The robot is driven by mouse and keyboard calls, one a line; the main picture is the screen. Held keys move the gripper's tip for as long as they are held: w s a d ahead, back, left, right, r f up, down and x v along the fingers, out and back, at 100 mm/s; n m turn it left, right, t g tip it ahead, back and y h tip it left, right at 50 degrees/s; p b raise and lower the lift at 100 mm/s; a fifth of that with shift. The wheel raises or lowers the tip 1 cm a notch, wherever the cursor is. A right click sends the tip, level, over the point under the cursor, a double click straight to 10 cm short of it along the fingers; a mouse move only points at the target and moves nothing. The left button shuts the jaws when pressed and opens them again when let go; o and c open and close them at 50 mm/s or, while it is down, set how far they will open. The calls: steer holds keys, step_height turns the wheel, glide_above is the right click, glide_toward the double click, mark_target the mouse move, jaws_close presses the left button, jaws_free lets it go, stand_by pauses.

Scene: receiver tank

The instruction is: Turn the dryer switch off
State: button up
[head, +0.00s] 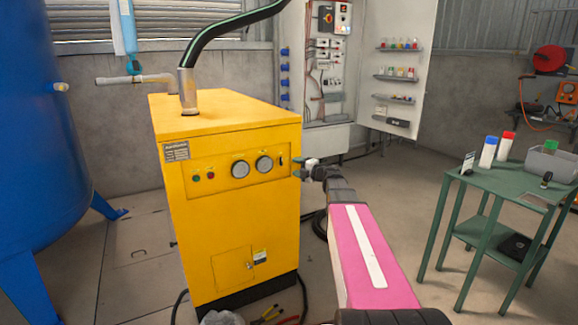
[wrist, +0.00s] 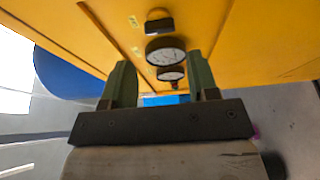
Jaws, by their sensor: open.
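The yellow dryer (head: 235,215) stands in the middle of the head view. The black dryer switch (head: 282,160) is at the right end of its front panel, right of two gauges. In the wrist view the switch (wrist: 159,22) appears as a dark block near the top, beside small yellow labels. My gripper (head: 298,168) is just right of the switch in the head view, close to the panel's right edge. Its green fingers are open and empty in the wrist view (wrist: 160,62), with the switch beyond their tips. I see no contact with the switch; its exact position is unclear.
A blue tank (head: 40,150) stands left. A green table (head: 510,180) with bottles stands right. An electrical cabinet (head: 325,60) is behind. Pliers (head: 268,314) lie on the floor in front.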

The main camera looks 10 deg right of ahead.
steer(key=shift+v, duration=1.6)
steer(key=s+d+f+m+g+h, duration=0.2)
steer(key=s+f+m+h, duration=0.3)
steer(key=f+m+h, duration=0.45)
steer(key=s+d+f+m+g+h, duration=0.1)
steer(key=s+f+m+h, duration=0.4)
steer(key=m, duration=0.8)
steer(key=s+a+f+m+g+y, duration=0.1)
steer(key=s+a+f+m+g, duration=0.1)
steer(key=s+a+f+g, duration=0.3)
steer(key=s+a+f+m+g+y, duration=0.1)
steer(key=s+a+f+g, duration=0.4)
steer(key=s, duration=0.9)
steer(key=shift+a+f+m+g+y, duration=0.35)
steer(key=shift+f+g+y, duration=0.1)
steer(key=shift+f, duration=0.45)
steer(key=shift+s, duration=0.1)
steer(key=shift+c, duration=0.4)
